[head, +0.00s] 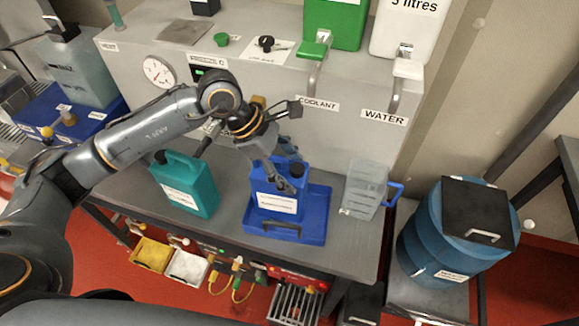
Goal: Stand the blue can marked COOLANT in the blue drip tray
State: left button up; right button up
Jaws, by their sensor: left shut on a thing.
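The blue can (275,208) has a white label too small to read and a black cap. It is upright within the outline of the blue drip tray (316,222) on the grey bench. Whether its base touches the tray floor cannot be told. My left gripper (289,184) reaches down from above and is shut on the top of the blue can at its handle. The fingers hide part of the handle. My right gripper is not in view.
A teal can (187,188) stands left of the tray, and a clear jug (365,188) with a blue handle stands to its right. Behind is a grey cabinet with taps labelled COOLANT (318,103) and WATER (384,117). A blue drum (455,240) stands at the right.

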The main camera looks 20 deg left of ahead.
pick_arm(q)
jog(key=o, duration=1.9)
jog(key=shift+c, duration=0.2)
jog(key=shift+s+f, duration=0.15)
jog(key=shift+f, duration=0.1)
jog(key=v, duration=1.2)
jog(key=shift+r, duration=0.15)
